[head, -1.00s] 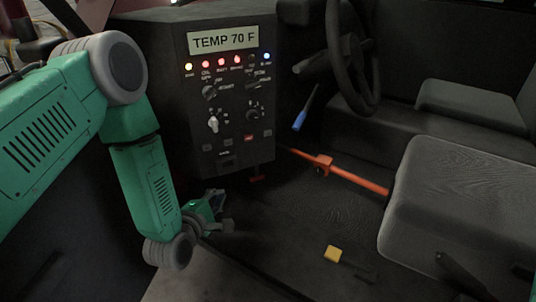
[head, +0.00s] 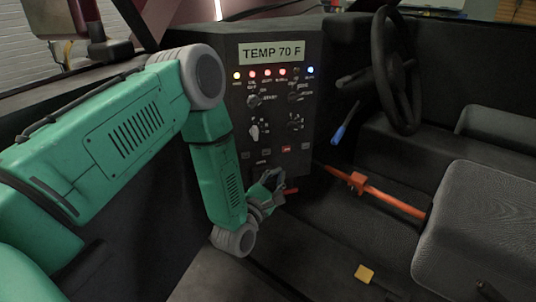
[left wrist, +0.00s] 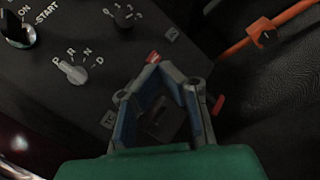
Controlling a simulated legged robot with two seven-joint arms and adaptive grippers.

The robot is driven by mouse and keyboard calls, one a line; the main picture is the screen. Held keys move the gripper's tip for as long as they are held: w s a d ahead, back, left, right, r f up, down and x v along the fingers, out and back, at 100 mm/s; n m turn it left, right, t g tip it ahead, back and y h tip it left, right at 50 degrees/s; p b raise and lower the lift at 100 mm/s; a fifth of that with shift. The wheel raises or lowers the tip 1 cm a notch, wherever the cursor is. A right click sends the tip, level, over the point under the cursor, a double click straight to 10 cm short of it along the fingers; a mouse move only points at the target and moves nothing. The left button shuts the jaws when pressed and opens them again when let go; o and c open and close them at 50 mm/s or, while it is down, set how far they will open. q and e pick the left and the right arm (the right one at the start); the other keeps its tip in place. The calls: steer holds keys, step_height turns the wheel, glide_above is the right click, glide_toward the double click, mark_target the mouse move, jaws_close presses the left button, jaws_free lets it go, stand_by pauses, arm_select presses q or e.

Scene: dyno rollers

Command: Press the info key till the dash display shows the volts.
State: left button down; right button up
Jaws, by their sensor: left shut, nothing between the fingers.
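The dash display (head: 272,52) at the top of the dark dash panel reads TEMP 70 F. A row of small square keys, one of them red (head: 287,149), runs along the lower panel. Their labels are too small to read, so I cannot tell which is the info key. My left gripper (head: 272,178) is shut and empty at the bottom of the panel, just below the keys. In the left wrist view its fingertips (left wrist: 166,72) meet close to the red key (left wrist: 153,57); contact cannot be told. My right gripper is not in view.
Knobs, including a P-R-N-D selector (left wrist: 73,72), and lit lamps sit above the keys. An orange bar (head: 375,190) crosses right of the panel. A steering wheel (head: 396,75), blue-handled lever (head: 338,134) and seat (head: 475,230) stand right. A yellow pedal (head: 364,274) is on the floor.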

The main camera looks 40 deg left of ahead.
mark_target(274, 148)
arm_select(q)
steer(key=w+a, duration=0.2)
steer(key=a, duration=0.1)
steer(key=w+a+b, duration=0.1)
steer(key=w+a, duration=0.2)
steer(key=shift+a, duration=0.1)
stand_by(1.5)
steer(key=shift+w+a+r, duration=0.1)
steer(key=shift+w+a, duration=0.1)
steer(key=shift+a, duration=0.05)
steer(key=shift+w+a+b, duration=0.25)
steer(key=shift+b, duration=0.1)
stand_by(0.6)
steer(key=shift+s, duration=0.1)
steer(key=shift+s+d, duration=0.45)
steer(key=shift+d, duration=0.15)
